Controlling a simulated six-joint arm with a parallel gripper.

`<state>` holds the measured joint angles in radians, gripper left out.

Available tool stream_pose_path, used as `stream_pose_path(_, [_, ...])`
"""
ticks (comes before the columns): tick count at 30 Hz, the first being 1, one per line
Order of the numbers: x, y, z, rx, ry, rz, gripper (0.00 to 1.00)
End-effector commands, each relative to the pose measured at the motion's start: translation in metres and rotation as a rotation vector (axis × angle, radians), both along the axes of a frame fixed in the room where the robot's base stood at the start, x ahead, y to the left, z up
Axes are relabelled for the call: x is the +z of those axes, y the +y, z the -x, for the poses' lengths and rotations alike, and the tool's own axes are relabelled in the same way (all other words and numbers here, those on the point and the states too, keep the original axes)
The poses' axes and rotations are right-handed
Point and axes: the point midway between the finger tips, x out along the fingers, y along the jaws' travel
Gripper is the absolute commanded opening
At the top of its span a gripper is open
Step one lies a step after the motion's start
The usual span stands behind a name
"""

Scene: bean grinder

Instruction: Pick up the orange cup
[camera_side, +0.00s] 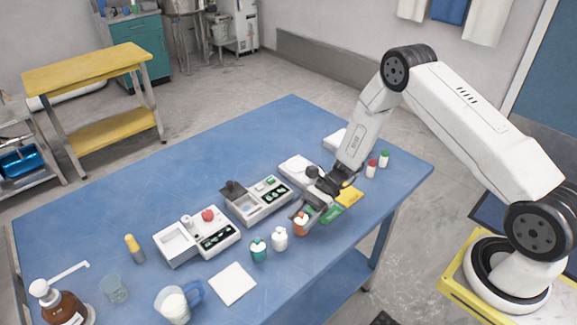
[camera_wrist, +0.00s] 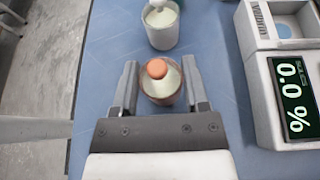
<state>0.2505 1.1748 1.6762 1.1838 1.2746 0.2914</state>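The orange cup is a small round vessel with a pale inside and an orange knob on top. In the side view the orange cup (camera_side: 300,228) stands near the front edge of the blue table. In the wrist view the orange cup (camera_wrist: 160,90) sits between the two fingers of my gripper (camera_wrist: 160,78), one finger on each side. In the side view my gripper (camera_side: 305,208) is low over the cup and partly hides it. The fingers are spread to about the cup's width. I see no clear grip on it.
A device with a display (camera_wrist: 290,90) stands close on the right in the wrist view.

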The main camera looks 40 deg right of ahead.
Motion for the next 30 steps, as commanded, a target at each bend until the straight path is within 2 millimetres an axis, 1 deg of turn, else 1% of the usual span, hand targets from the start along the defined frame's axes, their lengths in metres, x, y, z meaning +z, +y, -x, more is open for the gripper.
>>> stream_pose_path(1, [0.0, 0.0, 0.0, 0.0, 0.0, 0.0, 0.19])
stream_pose_path(3, [0.0, 0.0, 0.0, 0.0, 0.0, 0.0, 0.0])
stream_pose_path(11, [0.001, 0.0, 0.0, 0.0, 0.0, 0.0, 0.0])
stream_pose_path(17, [0.005, 0.0, 0.0, 0.0, 0.0, 0.0, 0.0])
stream_pose_path(22, [0.017, 0.0, 0.0, 0.0, -0.002, 0.0, 0.0])
stream_pose_path(26, [0.031, 0.0, -0.001, 0.0, -0.002, 0.0, 0.0])
stream_pose_path(30, [0.046, -0.002, 0.012, -0.001, -0.001, 0.0, 0.0])
